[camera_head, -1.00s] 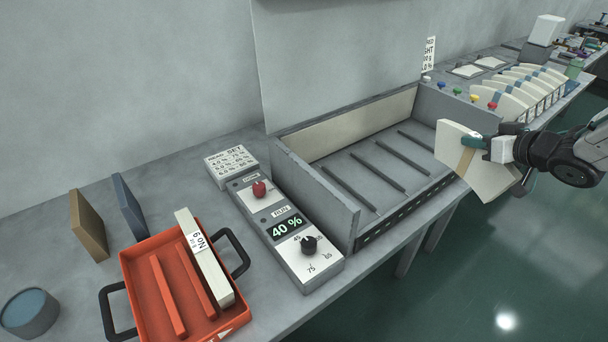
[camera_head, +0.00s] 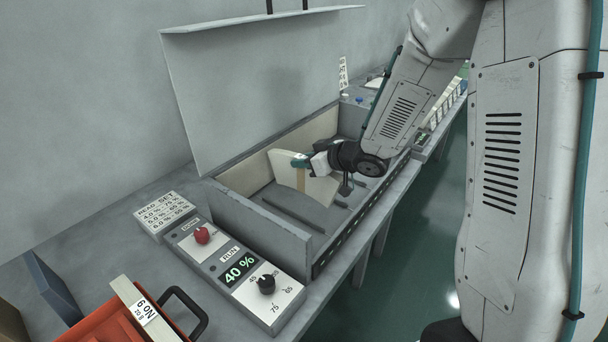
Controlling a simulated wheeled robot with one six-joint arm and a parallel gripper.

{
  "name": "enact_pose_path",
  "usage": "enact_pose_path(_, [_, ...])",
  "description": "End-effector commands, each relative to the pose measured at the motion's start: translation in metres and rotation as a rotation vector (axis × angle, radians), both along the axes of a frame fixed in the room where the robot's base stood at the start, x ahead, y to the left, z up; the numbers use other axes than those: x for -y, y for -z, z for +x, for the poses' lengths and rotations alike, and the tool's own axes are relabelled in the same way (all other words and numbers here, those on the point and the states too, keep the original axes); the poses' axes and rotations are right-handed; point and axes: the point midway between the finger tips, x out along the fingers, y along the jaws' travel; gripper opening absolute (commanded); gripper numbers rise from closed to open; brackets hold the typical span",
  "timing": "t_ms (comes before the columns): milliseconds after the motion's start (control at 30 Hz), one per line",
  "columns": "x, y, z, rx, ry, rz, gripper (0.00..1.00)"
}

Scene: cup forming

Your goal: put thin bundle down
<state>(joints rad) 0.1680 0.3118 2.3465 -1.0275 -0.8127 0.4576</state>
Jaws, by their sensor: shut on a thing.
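The thin bundle (camera_head: 318,188) is a cream, flared stack with a tan band, held upright over the grey open tray (camera_head: 316,242). My gripper (camera_head: 304,163) is shut on the bundle at its upper part. The bundle's lower edge is down inside the tray walls, among dark ribs on the tray floor. I cannot tell whether it touches the floor. My arm hides the right part of the tray.
A control box (camera_head: 238,268) with a red knob, a black dial and a "40 %" display stands left of the tray. An orange crate (camera_head: 112,322) with a labelled block (camera_head: 143,312) is at lower left. A raised grey panel (camera_head: 255,85) stands behind the tray.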

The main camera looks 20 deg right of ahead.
Motion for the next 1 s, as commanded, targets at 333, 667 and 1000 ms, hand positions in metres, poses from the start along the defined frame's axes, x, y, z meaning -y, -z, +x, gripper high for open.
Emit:
enact_pose_path(333, [0.002, 0.038, 0.0, -0.001, 0.004, 0.001, 0.0])
enact_pose_path(667, [0.003, 0.041, 0.0, -0.001, 0.005, 0.001, 0.0])
enact_pose_path(1000, [0.004, 0.041, 0.0, 0.0, 0.006, 0.0, 0.44])
